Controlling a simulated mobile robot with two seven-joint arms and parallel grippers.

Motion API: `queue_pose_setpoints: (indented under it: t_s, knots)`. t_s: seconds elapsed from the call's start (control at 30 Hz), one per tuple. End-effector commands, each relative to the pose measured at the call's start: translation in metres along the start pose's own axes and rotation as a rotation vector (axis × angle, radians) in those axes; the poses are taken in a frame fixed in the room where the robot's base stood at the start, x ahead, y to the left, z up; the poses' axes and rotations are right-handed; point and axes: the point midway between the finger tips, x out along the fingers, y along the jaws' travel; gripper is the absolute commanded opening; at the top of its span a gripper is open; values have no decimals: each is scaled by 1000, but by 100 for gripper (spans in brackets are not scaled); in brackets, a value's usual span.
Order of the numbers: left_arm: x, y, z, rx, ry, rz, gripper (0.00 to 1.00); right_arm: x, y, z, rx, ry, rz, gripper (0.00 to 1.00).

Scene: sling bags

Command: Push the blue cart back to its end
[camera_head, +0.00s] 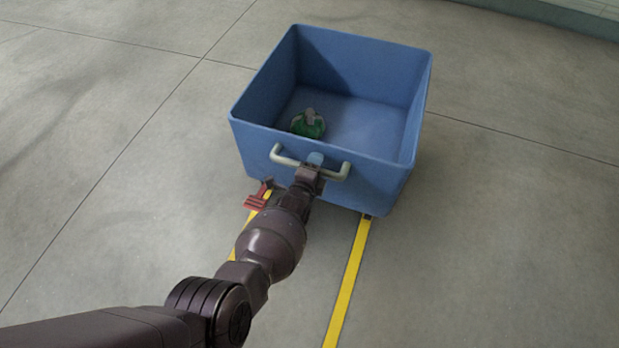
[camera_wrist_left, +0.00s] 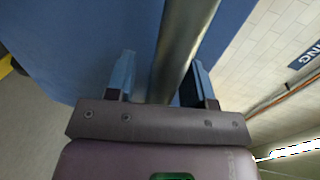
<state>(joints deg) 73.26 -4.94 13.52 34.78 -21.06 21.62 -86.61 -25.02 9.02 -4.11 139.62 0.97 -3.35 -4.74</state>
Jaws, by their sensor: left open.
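The blue cart (camera_head: 380,176) is an open box in the upper middle of the head view. Its pale bar handle (camera_head: 339,171) sits on the near wall. My left gripper (camera_head: 316,160) is at the handle. In the left wrist view the gripper (camera_wrist_left: 160,80) is open, with the handle bar (camera_wrist_left: 181,50) running between its two blue fingers and the cart's blue wall (camera_wrist_left: 80,45) behind. Whether the fingers touch the bar I cannot tell. A small green sling bag (camera_head: 308,126) lies inside the cart. My right gripper is in neither view.
Two yellow floor lines (camera_head: 346,285) run from under the cart toward me. A red piece (camera_head: 259,196) stands by the left line, close to my arm. The grey floor (camera_head: 500,230) is clear on both sides. A wall edge (camera_head: 560,14) shows at the top right.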

Motion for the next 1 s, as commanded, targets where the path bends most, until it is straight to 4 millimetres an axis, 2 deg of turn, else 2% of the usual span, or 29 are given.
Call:
queue_pose_setpoints:
  t_s: [0.2, 0.7, 1.0]
  knots:
    - [-22, -10, 1, 3, -1, -10, 48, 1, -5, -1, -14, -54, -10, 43]
    - [-83, -8, -2, 4, 2, -8, 48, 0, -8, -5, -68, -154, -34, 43]
    - [-100, -3, -3, 1, 4, -4, 48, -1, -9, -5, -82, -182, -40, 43]
